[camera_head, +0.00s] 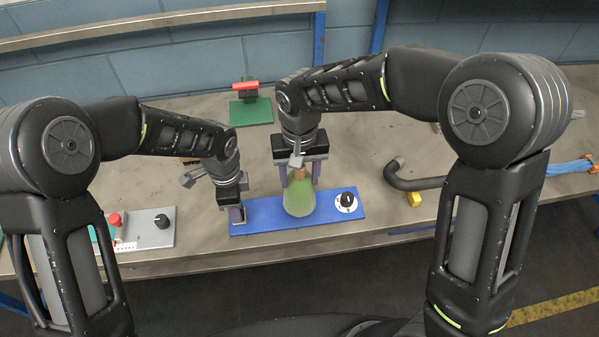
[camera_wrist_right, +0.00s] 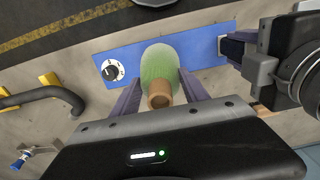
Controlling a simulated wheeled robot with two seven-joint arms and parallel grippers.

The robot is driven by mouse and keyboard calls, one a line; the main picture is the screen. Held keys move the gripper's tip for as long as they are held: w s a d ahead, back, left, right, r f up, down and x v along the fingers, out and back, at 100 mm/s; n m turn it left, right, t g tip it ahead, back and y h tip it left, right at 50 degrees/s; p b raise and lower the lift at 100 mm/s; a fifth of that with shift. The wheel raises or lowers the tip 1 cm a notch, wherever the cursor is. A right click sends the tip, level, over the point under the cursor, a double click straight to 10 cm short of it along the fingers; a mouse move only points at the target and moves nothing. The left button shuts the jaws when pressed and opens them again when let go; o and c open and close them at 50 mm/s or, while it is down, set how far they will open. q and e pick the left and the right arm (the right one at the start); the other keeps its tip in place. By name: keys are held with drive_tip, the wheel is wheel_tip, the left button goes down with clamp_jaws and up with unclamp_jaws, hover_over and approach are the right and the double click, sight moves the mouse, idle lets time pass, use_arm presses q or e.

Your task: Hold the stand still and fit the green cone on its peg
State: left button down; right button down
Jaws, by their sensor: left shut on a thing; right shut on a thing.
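The green cone (camera_head: 299,197) is upright at the middle of the blue stand (camera_head: 266,218), its brown tip up. My right gripper (camera_head: 300,174) is shut on the cone's upper part from behind. In the right wrist view the cone (camera_wrist_right: 159,68) sits between the purple fingers, over the stand (camera_wrist_right: 198,40). My left gripper (camera_head: 237,213) is shut on the left end of the stand. The peg is hidden, and I cannot tell whether the cone rests fully on the stand.
A black knob on a white dial (camera_head: 346,202) sits on the stand's right end. A grey control box (camera_head: 150,228) is at the left. A dark bent pipe (camera_head: 408,181) with yellow supports lies to the right. A green block with a red top (camera_head: 248,108) stands behind.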

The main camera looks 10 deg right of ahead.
drive_tip(key=shift+f, duration=1.05)
drive_tip(key=shift+c, duration=2.4)
unclamp_jaws()
wheel_tip(320, 180, up, 12)
drive_tip(key=shift+r, duration=0.1)
